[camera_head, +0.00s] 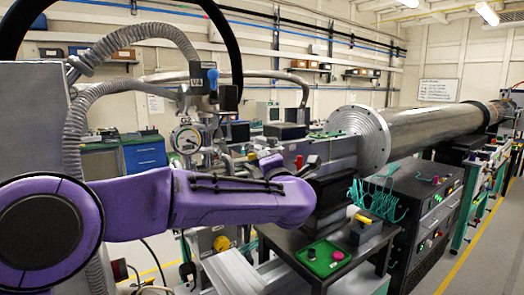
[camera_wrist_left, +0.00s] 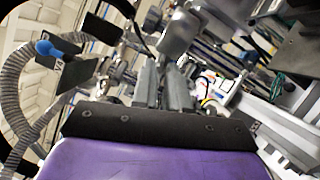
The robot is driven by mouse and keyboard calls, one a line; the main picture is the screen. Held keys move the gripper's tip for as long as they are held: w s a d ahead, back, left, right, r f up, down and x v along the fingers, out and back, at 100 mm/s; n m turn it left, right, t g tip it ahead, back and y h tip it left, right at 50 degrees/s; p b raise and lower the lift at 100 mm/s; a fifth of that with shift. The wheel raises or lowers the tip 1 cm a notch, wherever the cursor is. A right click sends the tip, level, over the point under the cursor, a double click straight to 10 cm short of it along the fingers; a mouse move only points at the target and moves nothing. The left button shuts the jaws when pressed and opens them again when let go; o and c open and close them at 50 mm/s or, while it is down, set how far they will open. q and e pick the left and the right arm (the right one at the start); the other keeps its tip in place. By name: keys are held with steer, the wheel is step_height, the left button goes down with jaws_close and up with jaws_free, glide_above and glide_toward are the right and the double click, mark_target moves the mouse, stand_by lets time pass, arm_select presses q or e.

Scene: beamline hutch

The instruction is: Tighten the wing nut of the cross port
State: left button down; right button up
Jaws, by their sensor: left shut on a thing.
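My left arm reaches in from the left in the head view, and its forearm hides most of the gripper there. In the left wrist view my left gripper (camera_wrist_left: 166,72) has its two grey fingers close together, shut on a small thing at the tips. That thing, at the place of the wing nut, is too small and dark to make out clearly. Metal vacuum fittings (camera_head: 210,108) stand behind the forearm in the head view, but I cannot tell which is the cross port. My right gripper is in neither view.
A round gauge (camera_head: 187,140) and a valve with a blue handle (camera_head: 213,76) stand above my forearm. Ribbed hoses (camera_head: 72,130) hang on the left. A large steel flange (camera_head: 370,137) and a green tray (camera_head: 312,267) on a dark table are at right.

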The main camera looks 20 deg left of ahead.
arm_select(q)
steer(key=shift+d+r+m+g+h+p, duration=0.1)
steer(key=shift+m+g+h+p, duration=0.35)
steer(key=shift+m+p, duration=1.55)
steer(key=shift+r+m+g+h+p, duration=0.1)
steer(key=shift+m+g+p, duration=0.85)
steer(key=shift+p, duration=1.9)
steer(key=shift+d+r+m+g+h+p, duration=0.1)
steer(key=shift+m+g+h+p, duration=0.25)
steer(key=shift+m+p, duration=1.75)
steer(key=shift+f+n+p, duration=0.1)
steer(key=shift+n+p, duration=0.15)
steer(key=shift+p, duration=0.15)
steer(key=c, duration=1.3)
jaws_free()
steer(key=shift+d, duration=0.1)
